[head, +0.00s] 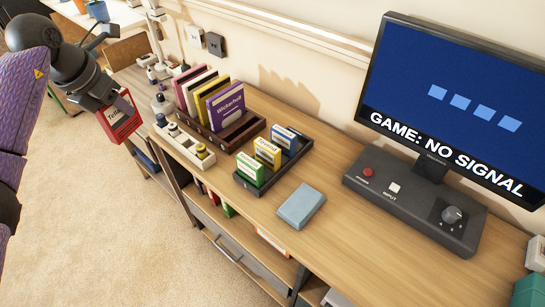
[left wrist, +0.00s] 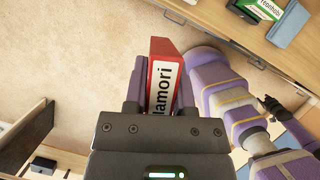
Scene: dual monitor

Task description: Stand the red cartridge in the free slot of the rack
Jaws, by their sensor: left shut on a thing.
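The red cartridge (head: 120,122) has a white label and hangs in the air at the left of the head view, clear of the desk's left end. My left gripper (head: 122,104) is shut on its upper part. In the left wrist view the red cartridge (left wrist: 161,72) stands out between the fingers, its label partly covered. The black rack (head: 300,155) lies on the desk, to the right of the gripper and apart from it. It holds a green cartridge (head: 249,170), a yellow one (head: 267,153) and a blue one (head: 290,140). Its free slot is not clearly visible.
A brown rack (head: 240,133) with several upright cases stands behind the black rack. A pale tray (head: 183,147) with small bottles lies at its left. A grey-blue box (head: 301,206) lies in front, and a monitor (head: 455,105) on a console (head: 415,205) stands right.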

